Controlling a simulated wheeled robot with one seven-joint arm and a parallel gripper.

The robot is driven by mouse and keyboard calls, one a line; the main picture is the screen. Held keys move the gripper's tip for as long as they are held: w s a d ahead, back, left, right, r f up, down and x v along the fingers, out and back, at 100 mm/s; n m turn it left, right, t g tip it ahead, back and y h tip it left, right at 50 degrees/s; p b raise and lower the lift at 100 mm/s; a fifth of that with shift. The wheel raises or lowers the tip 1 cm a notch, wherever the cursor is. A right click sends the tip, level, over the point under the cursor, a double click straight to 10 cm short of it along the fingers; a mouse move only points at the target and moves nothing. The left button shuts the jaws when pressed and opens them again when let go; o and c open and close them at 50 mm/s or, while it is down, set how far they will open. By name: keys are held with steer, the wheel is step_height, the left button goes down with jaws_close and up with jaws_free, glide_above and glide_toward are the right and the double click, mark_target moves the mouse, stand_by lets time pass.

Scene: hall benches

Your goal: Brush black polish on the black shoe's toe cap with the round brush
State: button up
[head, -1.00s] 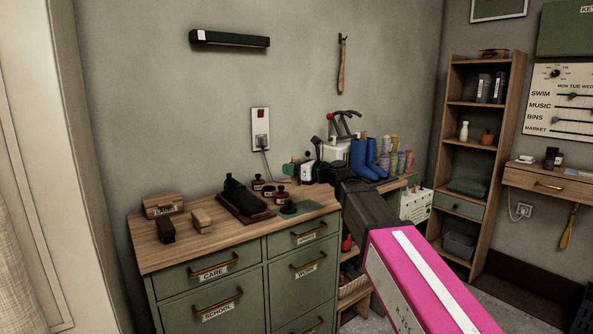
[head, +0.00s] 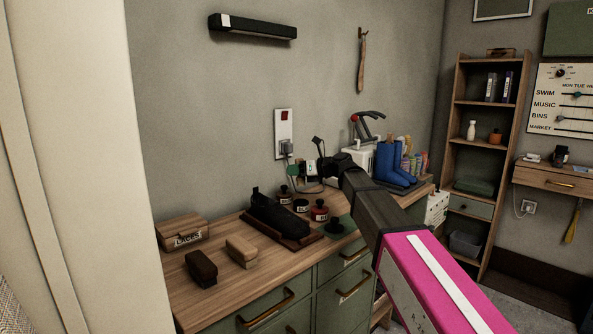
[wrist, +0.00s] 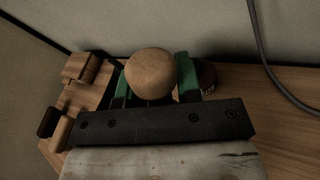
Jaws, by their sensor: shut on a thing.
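My gripper (head: 301,172) hangs above the back of the bench, with green fingers. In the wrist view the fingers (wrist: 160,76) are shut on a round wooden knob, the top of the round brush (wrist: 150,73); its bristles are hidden. The black shoe (head: 268,212) lies on a wooden board (head: 300,241) on the bench, to the left of and below my gripper in the head view. One dark jar (wrist: 208,76) shows beside the right finger.
On the bench top (head: 215,300) are a LACES box (head: 181,233), a tan brush (head: 241,251) and a dark brush (head: 201,268). Blue boots (head: 392,165) stand beyond my arm.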

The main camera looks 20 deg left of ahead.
steer(key=shift+f, duration=2.7)
steer(key=shift+f, duration=0.65)
steer(key=shift+r, duration=0.1)
step_height(320, 180, up, 7)
stand_by(0.7)
stand_by(0.5)
